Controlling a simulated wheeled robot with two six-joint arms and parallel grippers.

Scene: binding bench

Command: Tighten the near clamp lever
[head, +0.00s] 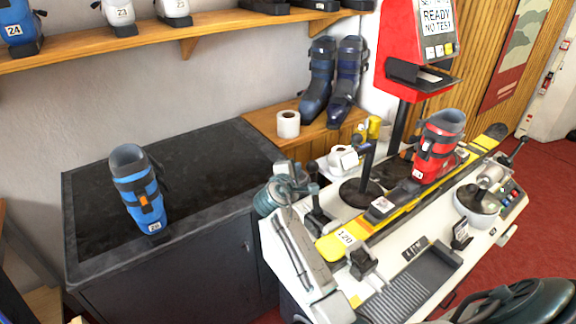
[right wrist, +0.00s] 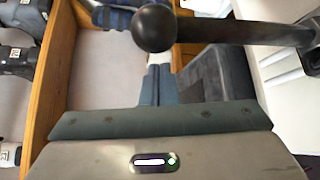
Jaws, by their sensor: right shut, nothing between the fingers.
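The near clamp lever (head: 313,182) is a black handle with a ball knob. It stands roughly upright at the near left end of the white bench, beside the yellow ski (head: 345,239). My right gripper (head: 292,170) is shut and empty, just left of the knob. In the right wrist view the ball knob (right wrist: 154,28) shows large, its shaft running to the right, beyond the grey-green fingers (right wrist: 155,118). No grip on the lever shows, and I cannot tell whether they touch. My left gripper is not in view.
A red boot (head: 437,147) stands on the ski. A stand on a round black base (head: 360,191) is close behind the lever. A dark cabinet top (head: 205,180) with a blue boot (head: 138,190) lies to the left. A grooved grey tray (head: 410,290) sits at the bench front.

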